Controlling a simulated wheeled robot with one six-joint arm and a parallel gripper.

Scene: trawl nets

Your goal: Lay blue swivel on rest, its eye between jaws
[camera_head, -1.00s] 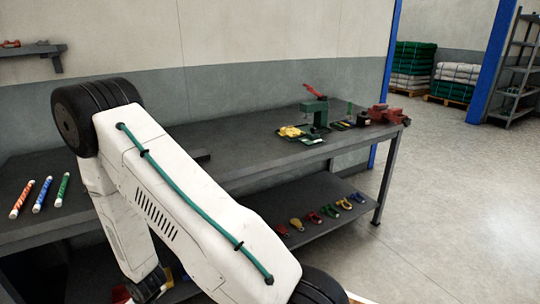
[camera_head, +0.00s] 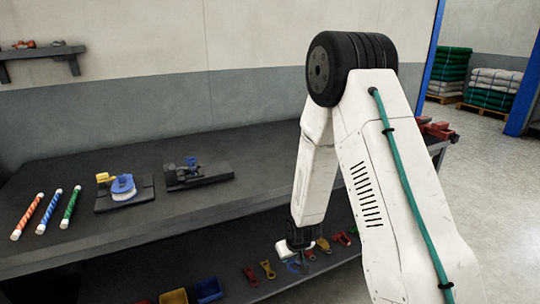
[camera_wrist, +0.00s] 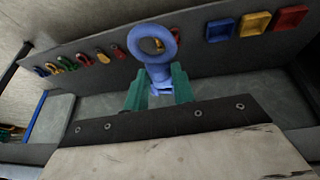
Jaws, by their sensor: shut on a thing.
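My gripper (camera_wrist: 158,88) has teal fingers shut on the blue swivel (camera_wrist: 158,70). The swivel's round eye sticks out beyond the fingertips in the wrist view, and its lower part is hidden between them. In the head view my gripper (camera_head: 299,246) hangs low by the bench's front edge, and the swivel there is too small to make out surely. A dark fixture (camera_head: 215,173) with a blue upright part stands on the bench, left of and behind my gripper. It may be the rest with its jaws; nothing is seen lying along it.
Left of that fixture is a dark plate (camera_head: 140,202) carrying yellow and blue parts. Striped orange (camera_head: 30,214), blue and green rods lie farther left. The lower shelf holds several coloured fittings and a blue bin (camera_head: 209,290). The bench (camera_head: 180,222) between fixtures and front edge is clear.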

